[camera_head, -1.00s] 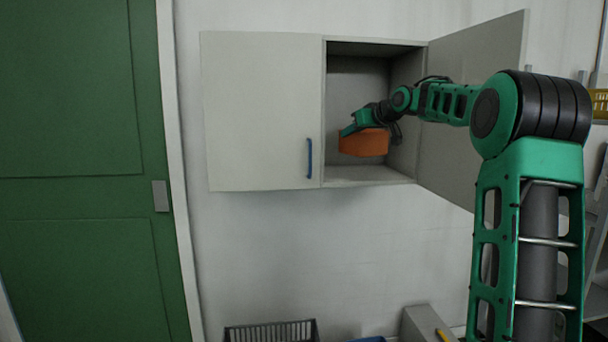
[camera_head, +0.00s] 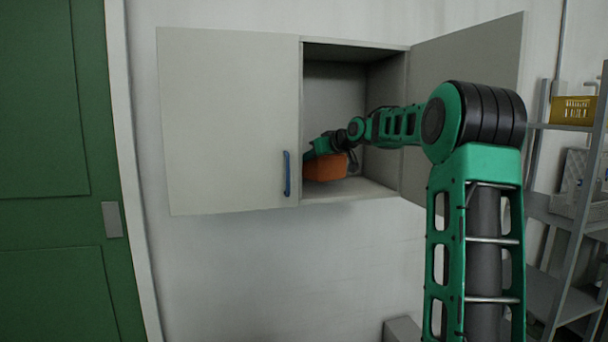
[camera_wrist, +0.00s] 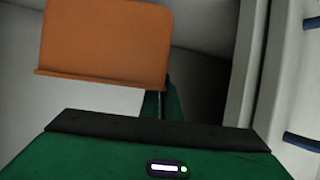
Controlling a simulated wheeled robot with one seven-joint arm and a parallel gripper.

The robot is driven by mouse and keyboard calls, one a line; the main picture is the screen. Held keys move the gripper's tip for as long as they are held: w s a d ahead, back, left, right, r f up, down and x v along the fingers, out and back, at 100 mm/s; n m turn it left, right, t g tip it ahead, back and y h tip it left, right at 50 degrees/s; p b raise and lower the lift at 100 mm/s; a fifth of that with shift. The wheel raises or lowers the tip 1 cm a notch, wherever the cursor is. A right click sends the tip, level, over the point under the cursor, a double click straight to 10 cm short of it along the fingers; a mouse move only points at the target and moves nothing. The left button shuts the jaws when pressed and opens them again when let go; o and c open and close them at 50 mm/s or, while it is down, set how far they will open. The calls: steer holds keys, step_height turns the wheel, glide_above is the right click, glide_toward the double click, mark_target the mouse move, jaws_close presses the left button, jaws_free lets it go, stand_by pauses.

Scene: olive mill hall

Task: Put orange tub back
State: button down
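The orange tub (camera_head: 325,168) is inside the open right compartment of the grey wall cabinet (camera_head: 350,195), close to the compartment's left side and low over its floor. I cannot tell whether it touches the floor. My gripper (camera_head: 317,150) reaches in from the right and is shut on the tub, at its upper part. In the wrist view the tub (camera_wrist: 105,45) fills the upper left, its rim towards my green gripper body, with one dark finger (camera_wrist: 160,104) partly showing beside it. The other finger is hidden.
The cabinet's right door (camera_head: 465,80) stands wide open behind my arm. The left door (camera_head: 230,120), with a blue handle (camera_head: 287,174), is shut. A shelf rack with a yellow basket (camera_head: 572,110) stands at the right. A green door (camera_head: 45,100) is at the left.

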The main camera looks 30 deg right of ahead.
mark_target(309, 178)
steer(key=shift+f, duration=2.05)
steer(key=c, duration=2)
jaws_free()
steer(key=shift+s, duration=0.1)
steer(key=v, duration=1.2)
steer(key=shift+r, duration=0.1)
